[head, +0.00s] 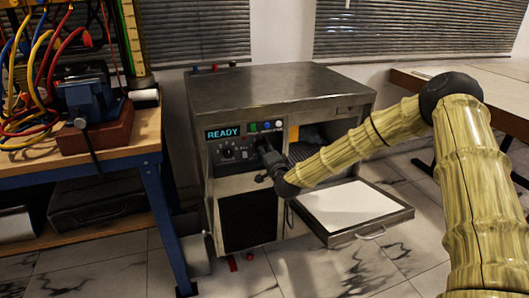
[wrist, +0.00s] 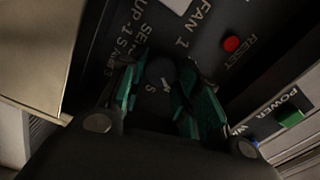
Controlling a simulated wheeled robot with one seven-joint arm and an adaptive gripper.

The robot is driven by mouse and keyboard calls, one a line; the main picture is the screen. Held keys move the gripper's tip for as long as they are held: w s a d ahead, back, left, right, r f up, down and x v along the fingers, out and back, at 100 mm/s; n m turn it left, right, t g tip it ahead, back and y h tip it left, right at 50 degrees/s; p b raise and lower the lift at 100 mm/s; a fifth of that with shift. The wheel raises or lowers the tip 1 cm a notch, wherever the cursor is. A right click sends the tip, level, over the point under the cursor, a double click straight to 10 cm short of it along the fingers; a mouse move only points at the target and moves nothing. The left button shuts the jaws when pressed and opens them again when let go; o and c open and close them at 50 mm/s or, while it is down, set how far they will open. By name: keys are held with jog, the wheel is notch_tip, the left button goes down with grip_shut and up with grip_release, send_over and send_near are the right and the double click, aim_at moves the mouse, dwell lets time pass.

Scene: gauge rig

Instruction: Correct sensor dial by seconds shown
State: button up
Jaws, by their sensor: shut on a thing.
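The gauge machine (head: 280,92) is a grey metal cabinet with a dark control panel and a display (head: 223,132) reading "READY". A round dial with white marks (head: 228,153) sits below the display. My gripper (head: 264,146) is at the panel, right of that dial. In the wrist view my gripper (wrist: 160,95) has its teal-padded fingers on both sides of a small dark knob (wrist: 158,70) with a white pointer mark, and is shut on it. Labels around it include "SET", "UP -1 S" and "FAN 1"; others are partly covered. The gripper hides this knob in the head view.
A red RESET button (wrist: 232,44) and a green POWER switch (wrist: 290,119) are near the fingers. An open tray with a white sheet (head: 345,205) juts out below my arm. A workbench with a blue vise (head: 90,97) and cables stands left; a table (head: 505,95) stands right.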

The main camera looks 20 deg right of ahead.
jog(key=shift+d+f+m, duration=0.1)
jog(key=shift+m, duration=0.5)
jog(key=o, duration=1)
jog(key=shift+d, duration=0.1)
jog(key=shift+c, duration=0.2)
jog(key=shift+a, duration=0.2)
jog(key=shift+s, duration=0.1)
jog(key=s, duration=1.1)
jog(key=shift+s+d, duration=0.25)
jog(key=shift+s, duration=0.15)
